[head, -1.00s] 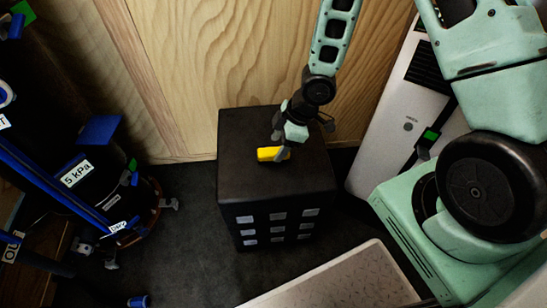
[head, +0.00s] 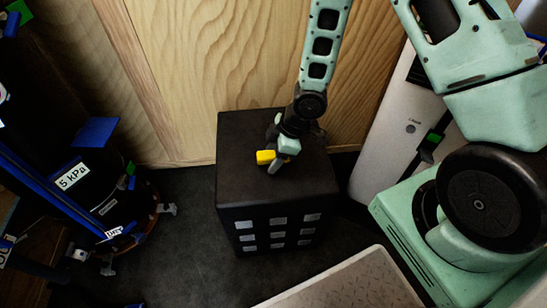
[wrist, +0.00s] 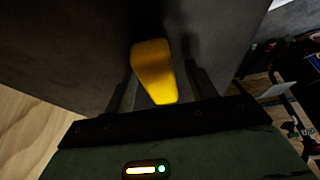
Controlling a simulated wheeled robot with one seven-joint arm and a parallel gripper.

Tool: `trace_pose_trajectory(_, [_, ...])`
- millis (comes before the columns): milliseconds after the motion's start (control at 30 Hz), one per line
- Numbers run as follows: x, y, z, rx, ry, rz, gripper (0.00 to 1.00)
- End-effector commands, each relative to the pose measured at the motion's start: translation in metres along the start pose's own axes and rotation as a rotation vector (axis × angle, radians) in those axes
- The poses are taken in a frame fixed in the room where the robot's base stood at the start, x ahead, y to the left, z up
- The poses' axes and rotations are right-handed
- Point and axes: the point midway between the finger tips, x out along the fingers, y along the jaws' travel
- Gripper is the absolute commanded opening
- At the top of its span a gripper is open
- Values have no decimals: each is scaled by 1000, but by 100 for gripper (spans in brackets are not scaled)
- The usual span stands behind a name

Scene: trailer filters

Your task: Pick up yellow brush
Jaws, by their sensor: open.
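The yellow brush (head: 265,157) lies on top of a black box (head: 238,185). In the head view only a short yellow part shows, and my gripper (head: 274,166) is right beside it and partly covers it. In the wrist view the yellow brush (wrist: 154,72) reaches from the box top toward the palm. It sits between the two fingers of my gripper (wrist: 160,85), which is open, with dark gaps on both sides of it. I cannot tell whether a finger touches it.
A wooden wall (head: 200,70) stands close behind the box. At the left is a dark cylinder labelled 5 kPa (head: 72,176) with blue parts. A pale panel (head: 385,145) leans at the right. A light speckled board (head: 350,285) is at the front. Dark floor (head: 185,230) shows left of the box.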

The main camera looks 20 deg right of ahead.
Motion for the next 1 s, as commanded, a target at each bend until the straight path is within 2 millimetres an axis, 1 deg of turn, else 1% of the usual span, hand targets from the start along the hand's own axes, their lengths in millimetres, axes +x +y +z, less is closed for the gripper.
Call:
trace_pose_trajectory(300, [1,0,0,0,0,0,56])
trace_pose_trajectory(367, [1,0,0,0,0,0,40])
trace_pose_trajectory(400, [1,0,0,0,0,0,29])
trace_pose_trajectory(467, [1,0,0,0,0,0,12])
trace_pose_trajectory(500, [1,0,0,0,0,0,7])
trace_pose_trajectory(733, [0,0,0,0,0,0,7])
trace_pose_trajectory(800, [-2,0,-1,0,0,1,7])
trace_pose_trajectory(867, [-8,0,-3,0,0,1,7])
trace_pose_trajectory(1000, [-33,1,-14,0,2,3,7])
